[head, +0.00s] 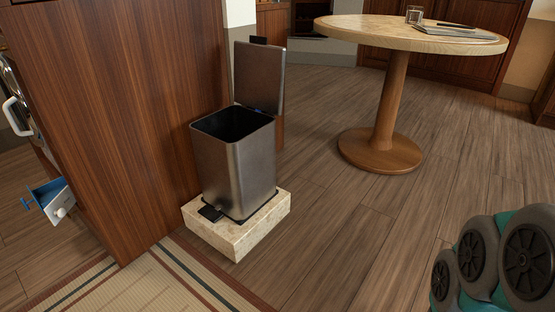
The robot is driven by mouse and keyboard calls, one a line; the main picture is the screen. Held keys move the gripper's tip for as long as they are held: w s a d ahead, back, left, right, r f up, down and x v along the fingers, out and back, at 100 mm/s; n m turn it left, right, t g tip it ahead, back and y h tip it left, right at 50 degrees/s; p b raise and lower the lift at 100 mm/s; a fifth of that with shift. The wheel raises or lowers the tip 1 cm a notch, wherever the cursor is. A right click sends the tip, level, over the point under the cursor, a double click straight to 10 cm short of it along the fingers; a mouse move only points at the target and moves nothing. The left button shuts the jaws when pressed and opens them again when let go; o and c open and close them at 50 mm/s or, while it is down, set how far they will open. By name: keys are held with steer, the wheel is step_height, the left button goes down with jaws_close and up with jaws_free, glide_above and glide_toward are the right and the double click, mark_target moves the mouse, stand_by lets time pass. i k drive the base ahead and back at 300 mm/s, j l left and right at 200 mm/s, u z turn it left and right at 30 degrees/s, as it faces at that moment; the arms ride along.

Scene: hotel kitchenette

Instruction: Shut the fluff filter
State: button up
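The fluff filter (57,202) is at the far left of the head view, low down, just past the edge of a tall wooden panel. Only a sliver of the appliance shows, with a curved metallic door edge and a white handle; the rest is hidden by the wooden panel and the picture edge. My gripper is not in view.
The tall wooden panel (122,110) stands between the filter and a metal bin (236,170) with its lid up, on a stone block (240,235). A striped mat (130,290) lies in front. A round table (400,36) stands back right. Wooden floor (345,230) is clear centrally.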

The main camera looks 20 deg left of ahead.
mark_target(43, 195)
steer(key=k+j+u, duration=0.3)
steer(key=k+j, duration=0.7)
steer(key=j+u, duration=0.15)
steer(key=u, duration=1.3)
steer(key=i+j, duration=0.2)
steer(key=i, duration=0.25)
steer(key=i+j, duration=0.2)
steer(key=i, duration=0.25)
steer(key=i+j+z, duration=0.1)
steer(key=i, duration=0.35)
steer(key=j, duration=0.05)
